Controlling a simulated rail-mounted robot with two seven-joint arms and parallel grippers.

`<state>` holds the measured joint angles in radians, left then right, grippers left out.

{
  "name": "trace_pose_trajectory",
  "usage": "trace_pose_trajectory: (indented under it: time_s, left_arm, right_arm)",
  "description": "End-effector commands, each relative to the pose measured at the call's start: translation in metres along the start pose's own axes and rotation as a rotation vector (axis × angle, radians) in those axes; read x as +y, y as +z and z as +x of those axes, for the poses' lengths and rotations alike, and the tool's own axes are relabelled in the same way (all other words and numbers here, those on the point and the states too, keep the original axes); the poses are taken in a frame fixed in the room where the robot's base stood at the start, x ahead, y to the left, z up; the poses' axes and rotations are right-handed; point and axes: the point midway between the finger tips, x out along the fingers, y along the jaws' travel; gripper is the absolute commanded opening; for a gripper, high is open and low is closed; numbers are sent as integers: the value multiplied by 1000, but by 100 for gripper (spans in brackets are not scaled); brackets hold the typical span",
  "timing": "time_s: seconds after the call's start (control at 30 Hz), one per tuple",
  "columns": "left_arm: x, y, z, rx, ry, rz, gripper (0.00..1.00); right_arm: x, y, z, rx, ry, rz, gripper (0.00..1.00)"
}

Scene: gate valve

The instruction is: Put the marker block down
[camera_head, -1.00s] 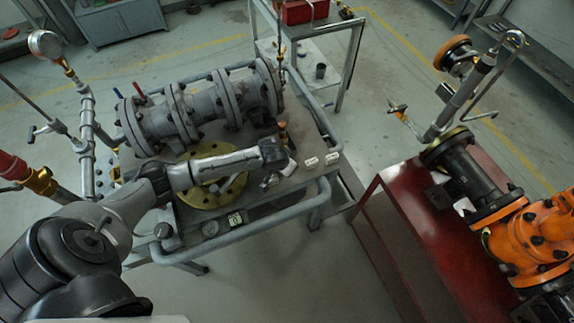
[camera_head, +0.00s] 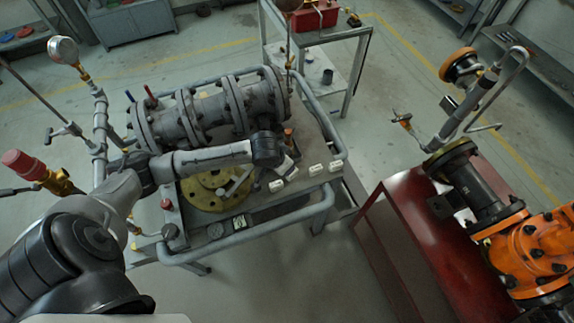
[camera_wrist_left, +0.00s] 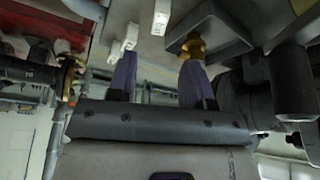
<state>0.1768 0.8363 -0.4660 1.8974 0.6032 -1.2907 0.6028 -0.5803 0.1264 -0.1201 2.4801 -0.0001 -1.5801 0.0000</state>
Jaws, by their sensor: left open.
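Small white marker blocks lie in a row along the front right edge of the grey work table: a left one (camera_head: 276,185), a middle one (camera_head: 315,169) and a right one (camera_head: 335,165). White blocks also show at the top of the left wrist view (camera_wrist_left: 130,36). My left gripper (camera_wrist_left: 160,62) is open, its two purple fingers apart with no block between them. In the head view my left gripper (camera_head: 287,166) points down beside the left block, and the arm partly hides its fingers. I cannot tell which block is the task's. My right gripper is not in view.
A flanged grey valve body (camera_head: 205,112) lies behind my left arm. A yellow round flange (camera_head: 203,195) lies under the arm. A pipe rail (camera_head: 262,232) runs along the table's front. A red stand (camera_head: 405,235) with orange piping is at right, with clear floor between.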

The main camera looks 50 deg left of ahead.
Motion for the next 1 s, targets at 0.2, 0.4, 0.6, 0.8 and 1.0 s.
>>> trace_pose_trajectory:
  time_s: [0.2, 0.4, 0.6, 0.8, 1.0]
  left_arm:
    - [0, 0, -15, 0, 1, 1, 60]
    - [0, 0, -17, 0, 1, 1, 62]
    - [0, 0, -16, 0, 0, 1, 62]
    - [0, -7, -14, 19, 1, 0, 62]
    - [-23, -62, -25, 153, -51, 12, 62]
  right_arm:
    - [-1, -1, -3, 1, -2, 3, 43]
    - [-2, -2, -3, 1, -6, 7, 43]
    - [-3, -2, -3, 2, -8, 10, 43]
    - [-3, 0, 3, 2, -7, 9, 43]
    - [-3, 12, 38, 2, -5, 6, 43]
